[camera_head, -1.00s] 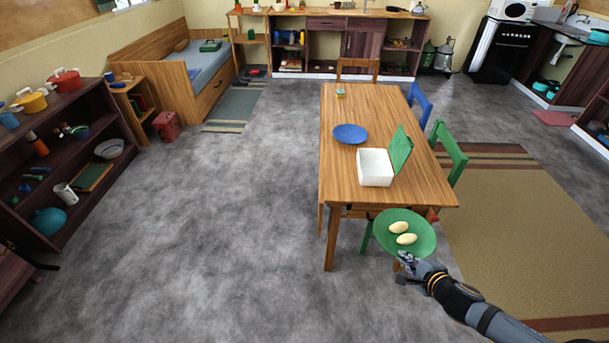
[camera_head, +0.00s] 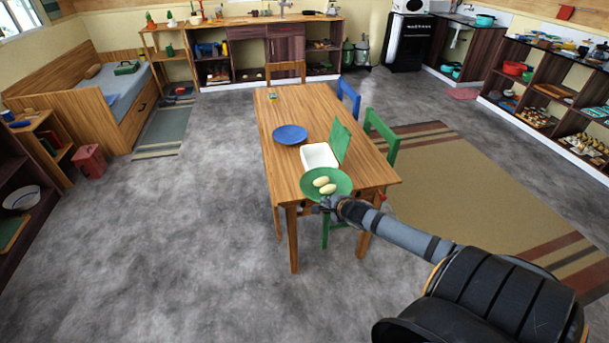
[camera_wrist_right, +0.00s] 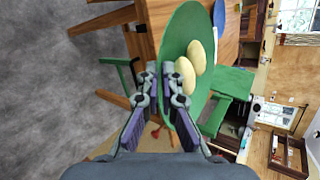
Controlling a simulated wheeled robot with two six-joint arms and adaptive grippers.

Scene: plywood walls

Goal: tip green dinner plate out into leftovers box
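The green dinner plate (camera_head: 341,184) is held roughly level at the near end of the table, with two pale oval food pieces (camera_head: 324,183) on it. My right gripper (camera_head: 328,204) is shut on the plate's near rim; the right wrist view shows its fingers (camera_wrist_right: 162,90) closed at the plate's edge (camera_wrist_right: 172,38). My left gripper is not in view.
The wooden table (camera_head: 284,110) also holds a blue plate (camera_head: 290,134) left of the box and a small item at its far end. Green (camera_head: 384,130) and blue (camera_head: 349,93) chairs stand along its right side. Grey floor is clear to the left.

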